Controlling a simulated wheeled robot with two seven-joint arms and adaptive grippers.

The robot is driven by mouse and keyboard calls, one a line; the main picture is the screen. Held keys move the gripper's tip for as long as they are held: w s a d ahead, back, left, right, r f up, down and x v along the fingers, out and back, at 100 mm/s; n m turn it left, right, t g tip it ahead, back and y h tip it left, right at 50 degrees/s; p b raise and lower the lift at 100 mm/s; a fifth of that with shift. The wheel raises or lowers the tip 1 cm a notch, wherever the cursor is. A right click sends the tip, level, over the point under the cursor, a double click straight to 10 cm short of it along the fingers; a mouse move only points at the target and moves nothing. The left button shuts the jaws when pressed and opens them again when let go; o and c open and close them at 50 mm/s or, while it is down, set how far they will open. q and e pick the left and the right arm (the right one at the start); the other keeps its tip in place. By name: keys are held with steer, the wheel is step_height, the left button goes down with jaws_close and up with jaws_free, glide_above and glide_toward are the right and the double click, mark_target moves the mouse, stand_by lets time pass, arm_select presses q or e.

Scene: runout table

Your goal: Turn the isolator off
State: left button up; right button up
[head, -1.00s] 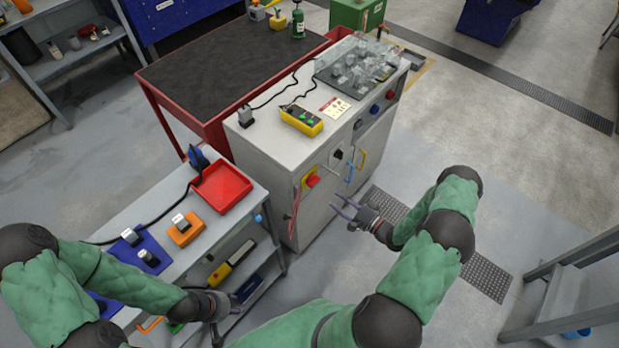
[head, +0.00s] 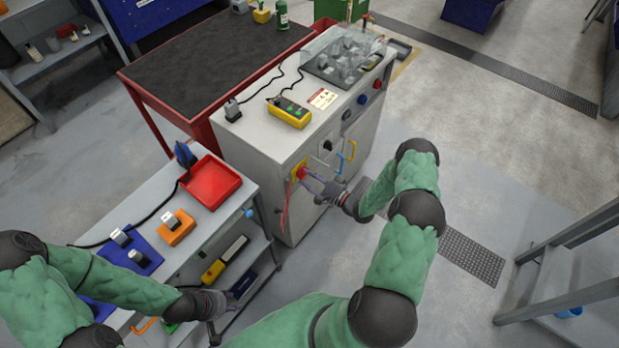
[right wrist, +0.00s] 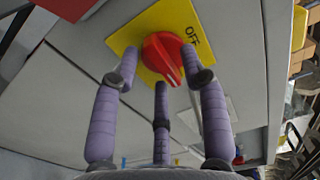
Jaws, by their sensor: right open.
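The isolator is a red rotary knob on a yellow plate (head: 296,171) on the grey cabinet's front. In the right wrist view the red knob (right wrist: 160,55) is large, with "OFF" printed at its upper right and a white mark at its lower right end. My right gripper (head: 309,178) is open at the knob. In the right wrist view its purple fingers (right wrist: 158,82) spread to either side of and below the knob; whether they touch it I cannot tell. My left gripper (head: 226,303) is low over the trolley's right side, its fingers hard to make out.
The grey cabinet (head: 255,150) carries a yellow pendant (head: 288,112) and a clear-covered panel. Blue and yellow handles (head: 340,162) are right of the isolator. The trolley (head: 215,222) with a red tray (head: 211,183) stands left. Floor at right is clear up to a rack.

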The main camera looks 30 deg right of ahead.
jaws_close()
steer(key=shift+n+b, duration=0.3)
steer(key=shift+n, duration=0.2)
stand_by(0.4)
steer(key=n+b, duration=0.3)
steer(key=n, duration=0.4)
steer(key=shift+d+b, duration=0.1)
steer(key=shift+b, duration=0.3)
steer(key=shift+r+n+b, duration=0.15)
steer(key=shift+n+b, duration=1.85)
steer(key=shift+n, duration=3)
